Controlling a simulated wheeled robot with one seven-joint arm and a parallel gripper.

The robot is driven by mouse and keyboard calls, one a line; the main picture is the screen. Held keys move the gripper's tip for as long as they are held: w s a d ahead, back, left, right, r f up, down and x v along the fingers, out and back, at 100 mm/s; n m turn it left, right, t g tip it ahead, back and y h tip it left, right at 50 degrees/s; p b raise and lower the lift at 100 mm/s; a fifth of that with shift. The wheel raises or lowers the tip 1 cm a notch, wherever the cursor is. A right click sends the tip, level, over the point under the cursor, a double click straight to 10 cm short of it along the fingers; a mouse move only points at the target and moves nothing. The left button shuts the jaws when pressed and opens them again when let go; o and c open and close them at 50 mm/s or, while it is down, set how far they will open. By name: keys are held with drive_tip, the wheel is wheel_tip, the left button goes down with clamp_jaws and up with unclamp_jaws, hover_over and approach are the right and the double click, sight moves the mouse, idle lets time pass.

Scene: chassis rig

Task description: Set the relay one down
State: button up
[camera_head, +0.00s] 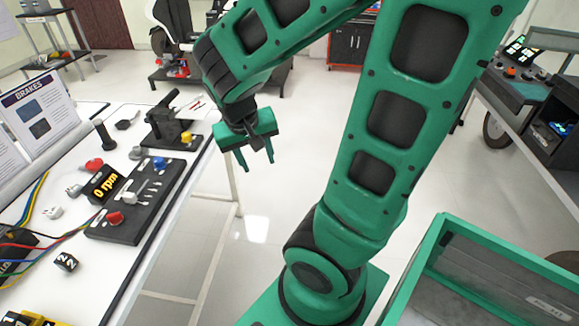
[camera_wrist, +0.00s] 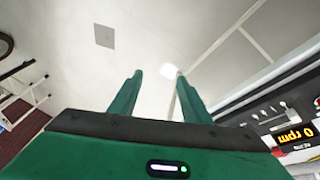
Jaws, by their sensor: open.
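My gripper (camera_head: 257,163) is open, with nothing between its green fingers, and hangs over the floor just right of the table's edge. The wrist view also shows the two fingers apart and empty (camera_wrist: 159,76), with bare floor beyond them. I cannot pick out relay one for certain in either view. A small black block marked with a 2 (camera_head: 66,262) sits on the white table. Yellow and black pieces (camera_head: 25,319) at the bottom left corner are cut off by the frame, and their markings are unclear.
The white table (camera_head: 160,238) holds a black control panel (camera_head: 135,205) with a "0 rpm" display (camera_head: 104,184), a black clamp-like fixture (camera_head: 170,128), coloured wires and a brakes board (camera_head: 42,115). A green-rimmed bin (camera_head: 425,262) stands at the lower right. The floor between is clear.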

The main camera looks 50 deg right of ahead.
drive_tip(key=s+r+g+y, duration=0.1)
drive_tip(key=s+r+y, duration=0.3)
drive_tip(key=s, duration=0.8)
drive_tip(key=shift+f+g, duration=0.1)
drive_tip(key=shift+g, duration=0.2)
drive_tip(key=shift+w+f, duration=0.2)
drive_tip(key=shift+w, duration=0.3)
idle(0.7)
